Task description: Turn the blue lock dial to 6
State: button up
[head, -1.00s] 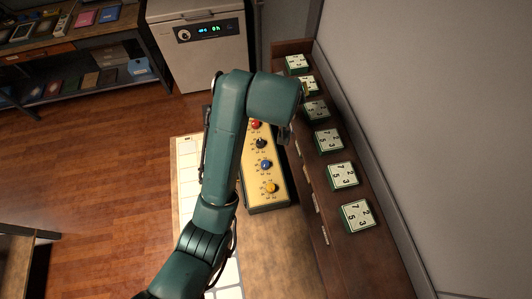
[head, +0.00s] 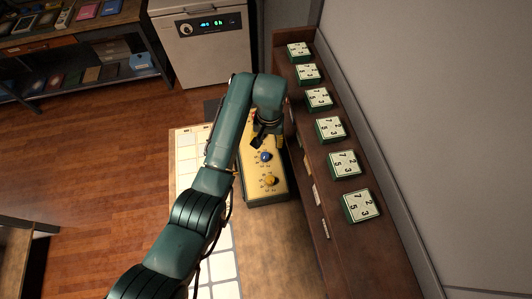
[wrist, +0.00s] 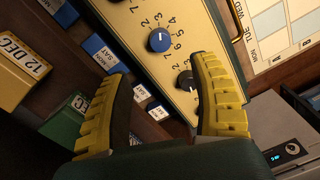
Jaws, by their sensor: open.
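The blue lock dial (head: 265,157) sits on a long yellow panel (head: 253,186) with a green edge, in the head view. In the wrist view the blue dial (wrist: 159,40) shows ringed by printed numbers, with a white mark on its knob. My gripper (wrist: 163,92) is open, its two yellow ribbed fingers spread wide and empty. The blue dial lies beyond the fingertips, between them and apart from them. In the head view my arm's end is above the panel, just beyond the blue dial, and hides the panel's far part.
A black dial (wrist: 187,81) is close to my right finger in the wrist view. A shelf (head: 318,180) with several number blocks runs along the right. A calendar board (head: 186,150) lies left of the panel.

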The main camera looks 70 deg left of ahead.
aim_at(265, 155)
jog(key=f, duration=1.1)
jog(key=shift+s+a+f+b, duration=0.15)
jog(key=shift+s+b, duration=0.1)
jog(key=shift+b, duration=0.05)
grip_shut()
